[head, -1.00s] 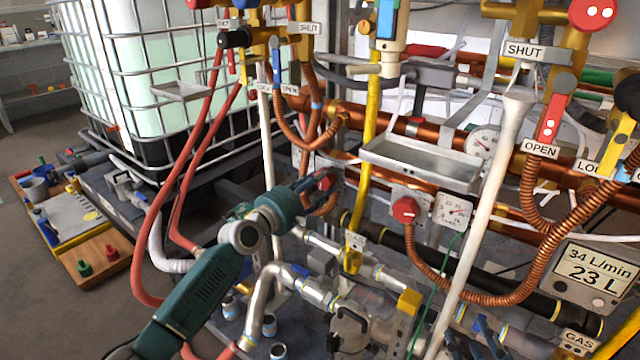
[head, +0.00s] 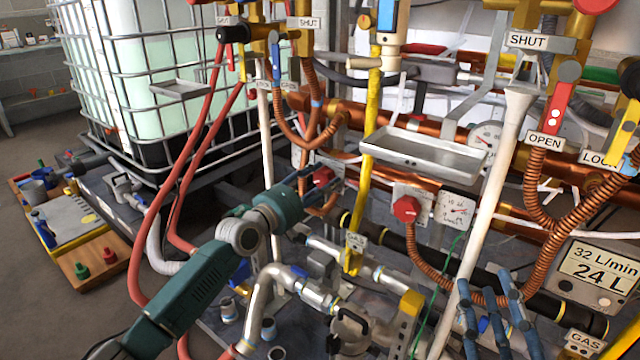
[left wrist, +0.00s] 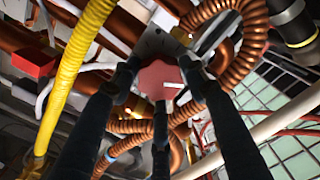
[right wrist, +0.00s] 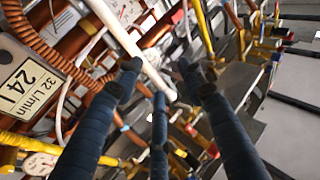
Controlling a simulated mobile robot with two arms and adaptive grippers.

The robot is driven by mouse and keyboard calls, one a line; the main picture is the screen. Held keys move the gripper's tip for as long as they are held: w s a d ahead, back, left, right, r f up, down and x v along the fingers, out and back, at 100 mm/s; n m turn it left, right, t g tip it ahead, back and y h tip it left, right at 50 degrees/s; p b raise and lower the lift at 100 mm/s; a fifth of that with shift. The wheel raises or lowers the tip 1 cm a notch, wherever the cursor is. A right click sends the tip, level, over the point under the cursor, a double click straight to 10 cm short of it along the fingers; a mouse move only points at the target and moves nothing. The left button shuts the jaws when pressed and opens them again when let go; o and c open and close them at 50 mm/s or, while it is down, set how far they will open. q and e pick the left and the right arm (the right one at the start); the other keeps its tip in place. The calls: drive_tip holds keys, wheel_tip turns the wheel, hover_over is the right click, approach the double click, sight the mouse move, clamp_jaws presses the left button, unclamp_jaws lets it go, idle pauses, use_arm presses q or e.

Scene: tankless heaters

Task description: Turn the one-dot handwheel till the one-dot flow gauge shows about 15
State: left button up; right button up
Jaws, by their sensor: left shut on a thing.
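Another red handwheel (head: 406,209) sits beside a square dial (head: 456,210). A metal tray (head: 424,158) juts out above them. A white slanted pipe (head: 487,215) and copper hoses crowd the right.

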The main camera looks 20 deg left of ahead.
use_arm(q)
drive_tip(key=shift+f+m, duration=0.2)
drive_tip(key=shift+m, duration=1.5)
use_arm(e)
drive_tip(key=shift+s+r+t+y, duration=0.25)
drive_tip(key=shift+r+t+y, duration=0.05)
drive_tip(key=shift+r, duration=0.45)
use_arm(q)
drive_tip(key=o, duration=0.9)
drive_tip(key=shift+r, duration=0.1)
drive_tip(key=shift+s, duration=0.15)
drive_tip(key=v, duration=1.1)
drive_tip(key=shift+s+a, duration=0.15)
drive_tip(key=shift+s, duration=0.2)
